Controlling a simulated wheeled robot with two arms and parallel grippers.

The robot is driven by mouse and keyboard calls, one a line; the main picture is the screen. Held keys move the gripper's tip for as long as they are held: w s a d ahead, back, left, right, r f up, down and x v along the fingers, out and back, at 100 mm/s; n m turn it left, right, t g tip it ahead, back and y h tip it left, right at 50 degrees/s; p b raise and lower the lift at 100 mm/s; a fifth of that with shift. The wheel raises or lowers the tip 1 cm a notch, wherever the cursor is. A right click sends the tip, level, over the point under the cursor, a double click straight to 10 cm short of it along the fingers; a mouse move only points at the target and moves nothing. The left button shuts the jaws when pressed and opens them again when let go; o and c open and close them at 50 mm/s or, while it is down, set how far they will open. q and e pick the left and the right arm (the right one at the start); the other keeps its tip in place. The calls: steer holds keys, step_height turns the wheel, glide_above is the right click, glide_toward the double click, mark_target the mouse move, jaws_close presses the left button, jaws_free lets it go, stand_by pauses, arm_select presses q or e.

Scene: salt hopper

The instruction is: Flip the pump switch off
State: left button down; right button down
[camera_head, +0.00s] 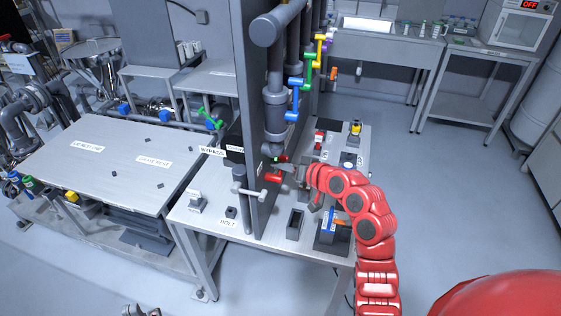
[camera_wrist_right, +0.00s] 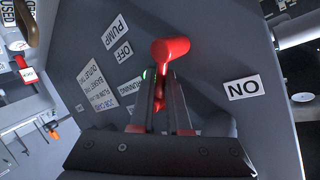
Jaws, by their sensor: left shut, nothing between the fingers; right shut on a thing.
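The pump switch is a red lever (camera_wrist_right: 170,50) with a thick rounded end, on a dark panel in the right wrist view. Labels reading PUMP (camera_wrist_right: 116,32) and OFF (camera_wrist_right: 120,53) are to its left. A label (camera_wrist_right: 243,87) to its right reads as NO in this view, perhaps ON turned over. My right gripper (camera_wrist_right: 166,84) is shut on the red lever, its fingers hiding part of the stem. In the head view my right gripper (camera_head: 288,167) is at the upright panel, partly covered by its red arm. I cannot tell the lever's exact setting. My left gripper is in neither view.
The upright panel (camera_head: 243,85) divides the bench. Pipes with a blue valve handle (camera_head: 293,100) and other coloured handles rise above the gripper. A small dark open box (camera_head: 294,224) and blocks stand on the bench below. Open floor (camera_head: 440,190) lies to the right.

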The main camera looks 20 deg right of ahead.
steer(key=m+g+p, duration=0.1)
steer(key=f+m+g+y+p, duration=0.1)
steer(key=m+g, duration=0.1)
steer(key=w+d+f+m+g+y+p, duration=0.1)
steer(key=g, duration=0.1)
steer(key=shift+w+f+m, duration=0.1)
steer(key=shift+f+m, duration=0.05)
steer(key=shift+m, duration=0.25)
steer(key=shift+f+m+g+y+p, duration=0.3)
steer(key=shift+f+m+g+p, duration=0.1)
steer(key=shift+m+g, duration=0.1)
stand_by(0.3)
steer(key=c, duration=1.2)
jaws_free()
steer(key=shift+f, duration=0.1)
